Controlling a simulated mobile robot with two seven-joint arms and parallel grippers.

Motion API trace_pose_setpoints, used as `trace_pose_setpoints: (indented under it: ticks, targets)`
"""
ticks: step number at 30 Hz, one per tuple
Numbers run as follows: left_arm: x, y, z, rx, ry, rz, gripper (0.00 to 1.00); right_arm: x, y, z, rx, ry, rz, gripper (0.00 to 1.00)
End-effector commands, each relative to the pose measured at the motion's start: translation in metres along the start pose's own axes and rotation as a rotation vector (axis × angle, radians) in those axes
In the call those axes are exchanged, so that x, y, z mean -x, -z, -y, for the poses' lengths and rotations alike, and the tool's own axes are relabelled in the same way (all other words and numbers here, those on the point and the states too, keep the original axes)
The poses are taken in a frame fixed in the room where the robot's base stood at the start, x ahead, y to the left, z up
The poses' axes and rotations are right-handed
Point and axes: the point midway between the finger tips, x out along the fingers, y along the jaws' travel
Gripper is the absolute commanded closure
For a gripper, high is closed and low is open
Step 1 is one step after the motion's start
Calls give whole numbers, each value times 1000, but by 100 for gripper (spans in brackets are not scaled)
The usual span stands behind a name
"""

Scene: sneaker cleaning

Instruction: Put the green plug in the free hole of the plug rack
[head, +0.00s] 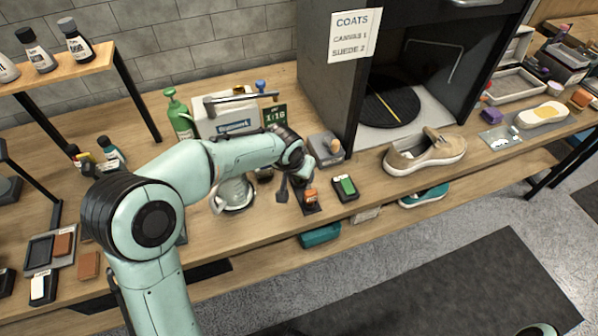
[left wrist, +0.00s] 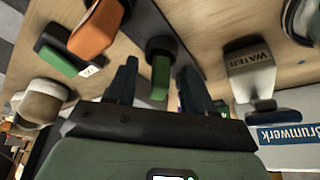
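In the left wrist view a small green piece (left wrist: 160,74), which looks like the green plug, shows with a black block behind it between the two dark fingers of my left gripper (left wrist: 158,88). The fingers are spread, with a gap on both sides of it. In the head view my left gripper (head: 294,188) points down over the table near the orange block; its own wrist hides the green piece there. A dark strip (left wrist: 172,22) lies under the green piece; I cannot tell whether it is the plug rack. No free hole can be made out.
An orange block (head: 311,199) and a black tray with a green top (head: 346,187) sit right of the gripper. A WATER container (left wrist: 250,72) is close to the fingers. A tan sneaker (head: 425,152) lies farther right.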

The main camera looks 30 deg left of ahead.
Motion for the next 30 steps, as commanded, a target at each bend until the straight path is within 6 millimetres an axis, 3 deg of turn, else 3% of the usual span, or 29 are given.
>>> trace_pose_setpoints:
  ticks: [8,21,30]
  targets:
    - [14,1,0,0,0,-3,47,1,0,0,0,0,0,57]
    - [106,1,0,0,0,-4,47,8,0,3,1,1,-3,57]
    - [133,0,0,0,0,-1,47,10,1,4,1,1,-3,57]
